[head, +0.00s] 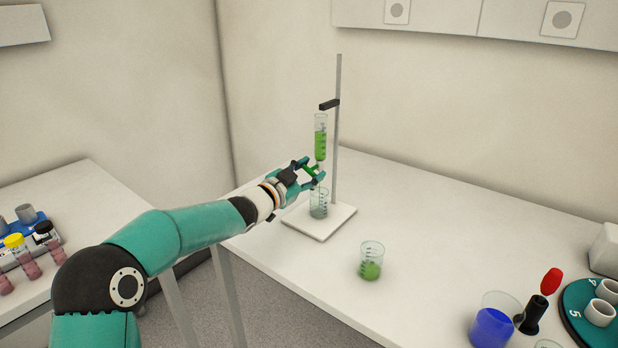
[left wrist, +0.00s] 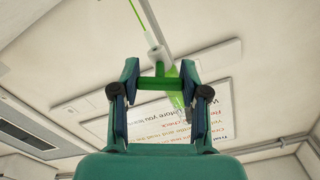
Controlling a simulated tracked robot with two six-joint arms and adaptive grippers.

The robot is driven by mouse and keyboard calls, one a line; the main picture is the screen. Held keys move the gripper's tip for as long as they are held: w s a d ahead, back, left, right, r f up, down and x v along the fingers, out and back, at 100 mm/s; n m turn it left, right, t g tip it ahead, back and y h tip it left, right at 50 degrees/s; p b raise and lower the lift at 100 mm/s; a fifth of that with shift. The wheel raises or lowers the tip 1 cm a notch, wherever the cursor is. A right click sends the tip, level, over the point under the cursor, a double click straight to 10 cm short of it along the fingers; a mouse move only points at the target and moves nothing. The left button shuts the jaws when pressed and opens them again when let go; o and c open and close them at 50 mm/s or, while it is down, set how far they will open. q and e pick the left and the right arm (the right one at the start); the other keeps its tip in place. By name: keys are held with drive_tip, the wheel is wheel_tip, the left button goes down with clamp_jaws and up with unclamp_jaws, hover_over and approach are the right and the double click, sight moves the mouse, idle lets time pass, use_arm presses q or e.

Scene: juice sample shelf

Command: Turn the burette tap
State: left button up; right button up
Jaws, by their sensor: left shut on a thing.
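The burette (head: 320,137) holds green liquid and hangs upright from the stand's clamp (head: 329,104). Its green tap (head: 312,169) sits at its lower end. My left gripper (head: 315,171) reaches in from the left and is shut on the tap. In the left wrist view, the tap's green bar (left wrist: 160,83) spans between the two fingers of my left gripper (left wrist: 160,75). A clear beaker (head: 319,204) stands on the stand base (head: 336,221) below the burette. My right gripper is not in view.
A second beaker (head: 371,263) with green liquid stands on the white bench in front of the stand. A blue-filled vessel (head: 492,328), a red-topped black tool (head: 540,302) and a teal round holder (head: 577,307) are at right. Sample tubes (head: 16,250) stand on the left table.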

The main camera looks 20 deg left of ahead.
use_arm(q)
drive_tip(key=o, duration=1.2)
drive_tip(key=shift+c, duration=0.2)
drive_tip(key=shift+s, duration=0.15)
drive_tip(key=v, duration=1.1)
drive_tip(key=shift+s+a, duration=0.15)
drive_tip(key=shift+s, duration=0.2)
